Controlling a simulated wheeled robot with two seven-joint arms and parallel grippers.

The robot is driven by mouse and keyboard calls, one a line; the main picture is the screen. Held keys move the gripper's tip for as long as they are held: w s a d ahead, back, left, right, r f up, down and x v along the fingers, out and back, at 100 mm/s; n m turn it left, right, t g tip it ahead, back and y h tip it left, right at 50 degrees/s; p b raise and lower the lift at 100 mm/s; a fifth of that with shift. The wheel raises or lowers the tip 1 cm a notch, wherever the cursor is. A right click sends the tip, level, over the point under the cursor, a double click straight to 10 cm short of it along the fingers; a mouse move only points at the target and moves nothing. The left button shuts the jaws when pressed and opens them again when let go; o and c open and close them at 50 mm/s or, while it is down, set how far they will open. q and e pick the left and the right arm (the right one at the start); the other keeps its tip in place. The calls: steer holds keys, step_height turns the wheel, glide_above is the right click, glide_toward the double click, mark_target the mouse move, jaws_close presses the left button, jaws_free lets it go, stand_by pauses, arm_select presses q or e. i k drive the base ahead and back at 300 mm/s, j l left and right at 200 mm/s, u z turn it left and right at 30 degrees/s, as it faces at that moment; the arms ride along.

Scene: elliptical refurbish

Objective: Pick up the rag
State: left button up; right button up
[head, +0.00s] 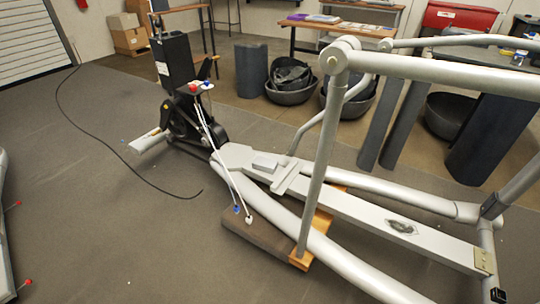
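No clear cloth stands out in the head view. A small dark grey, mottled patch (402,227) is on the light grey beam (350,203) of the elliptical frame, at the lower right. I cannot tell whether it is a rag or a mark on the beam. A small grey block (264,164) sits farther back on the frame. Neither of my grippers is in view.
The elliptical's upright bar (318,170) and long tubes cross the right half. A dark pedal board (266,245) lies beside the frame. A black cable (100,148) runs over the floor. Buckets (290,90) and a wooden table (340,30) are behind. The left floor is mostly clear.

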mark_target(261, 163)
steer(key=i+j+z, duration=0.1)
steer(key=i+j, duration=0.15)
steer(key=i+j+z, duration=0.25)
steer(key=i+j, duration=0.15)
steer(key=j, duration=0.2)
steer(key=i+j+z, duration=0.15)
steer(key=j, duration=0.2)
steer(key=i+j+z, duration=0.1)
steer(key=i+j, duration=0.15)
steer(key=i+j+z, duration=0.15)
steer(key=j, duration=0.3)
steer(key=i+j+z, duration=0.1)
steer(key=j, duration=0.3)
